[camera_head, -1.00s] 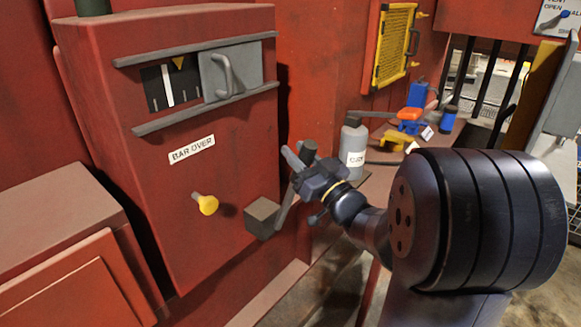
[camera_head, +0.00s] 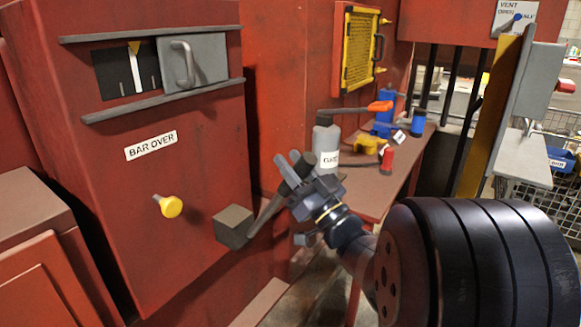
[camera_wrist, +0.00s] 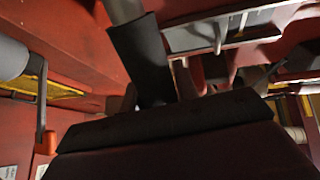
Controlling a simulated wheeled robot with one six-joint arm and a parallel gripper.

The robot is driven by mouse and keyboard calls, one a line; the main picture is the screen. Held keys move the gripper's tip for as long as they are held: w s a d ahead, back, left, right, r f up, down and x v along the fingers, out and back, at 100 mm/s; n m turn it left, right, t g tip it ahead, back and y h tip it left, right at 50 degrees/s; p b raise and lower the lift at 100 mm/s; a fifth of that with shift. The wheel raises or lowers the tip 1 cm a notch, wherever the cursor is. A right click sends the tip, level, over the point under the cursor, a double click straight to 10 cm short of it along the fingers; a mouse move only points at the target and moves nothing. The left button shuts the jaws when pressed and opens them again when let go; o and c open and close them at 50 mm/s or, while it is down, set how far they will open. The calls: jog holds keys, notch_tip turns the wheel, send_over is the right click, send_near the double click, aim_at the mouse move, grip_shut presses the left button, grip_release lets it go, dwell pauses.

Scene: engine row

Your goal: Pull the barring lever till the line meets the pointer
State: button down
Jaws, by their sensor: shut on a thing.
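The barring lever (camera_head: 266,215) rises to the right from a dark block (camera_head: 233,227) on the red cabinet front. My gripper (camera_head: 299,183) is shut on the lever's dark upper end. In the wrist view the dark grip (camera_wrist: 140,55) stands up beyond the gripper's broad dark body; the finger contact is hidden. A grey sliding cover with a handle (camera_head: 192,63) sits right of the line, leaving both in view.
A yellow knob (camera_head: 170,206) sticks out left of the lever block. Right of the cabinet, a red bench (camera_head: 394,184) holds a grey canister (camera_head: 326,145) and several small coloured items, close behind my gripper. A red-brown box (camera_head: 30,240) stands at lower left.

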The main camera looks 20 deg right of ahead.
jog(key=c, duration=1.1)
grip_release()
jog(key=v, duration=1)
jog(key=shift+s+f+b, duration=0.2)
jog(key=shift+s+b, duration=0.1)
jog(key=shift+b, duration=0.15)
jog(key=shift+d, duration=0.1)
